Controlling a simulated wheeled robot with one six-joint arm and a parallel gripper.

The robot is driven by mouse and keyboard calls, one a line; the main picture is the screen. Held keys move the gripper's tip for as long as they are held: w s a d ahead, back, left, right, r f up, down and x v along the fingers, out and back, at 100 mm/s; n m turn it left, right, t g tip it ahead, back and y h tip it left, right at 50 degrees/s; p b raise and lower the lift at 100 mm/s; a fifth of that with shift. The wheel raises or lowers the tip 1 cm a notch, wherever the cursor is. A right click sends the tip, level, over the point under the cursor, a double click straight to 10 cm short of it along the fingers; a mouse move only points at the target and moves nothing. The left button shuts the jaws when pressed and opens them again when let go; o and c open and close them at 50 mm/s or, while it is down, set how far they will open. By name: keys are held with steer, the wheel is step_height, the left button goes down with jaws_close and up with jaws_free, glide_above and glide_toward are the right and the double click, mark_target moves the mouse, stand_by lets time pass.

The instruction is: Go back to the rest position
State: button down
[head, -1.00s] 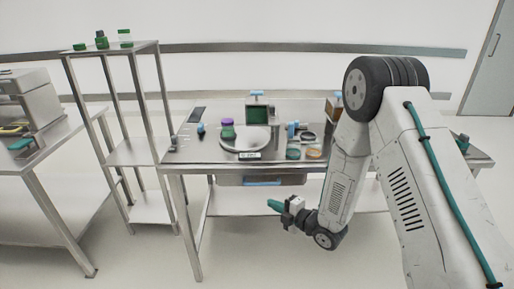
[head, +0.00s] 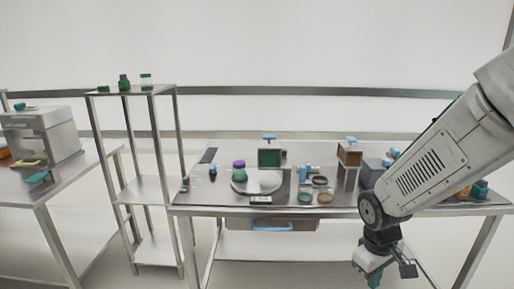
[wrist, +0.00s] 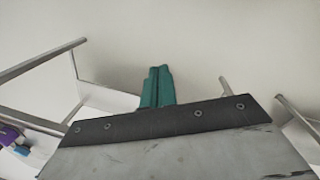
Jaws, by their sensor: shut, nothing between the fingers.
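My gripper (head: 374,279) hangs low at the lower right of the head view, in front of the steel table (head: 340,211), with its teal fingers pointing down. In the wrist view my gripper (wrist: 158,72) shows as two teal fingers pressed together, with nothing between them. My arm comes in from the right edge of the head view. A bin with a blue handle (head: 272,226) sits under the tabletop, apart from my gripper.
The table carries a round plate (head: 268,187), a green jar with a purple lid (head: 239,171), dishes and small boxes. A tall shelf stand (head: 150,184) and a side table with a machine (head: 48,140) stand left. The floor left of my gripper is clear.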

steer(key=s+r+m+t+y, duration=0.1)
steer(key=s+r+m, duration=0.4)
steer(key=s+r, duration=1.2)
steer(key=shift+s+a+r, duration=0.3)
steer(key=shift+a+r, duration=0.15)
steer(key=shift+r, duration=0.25)
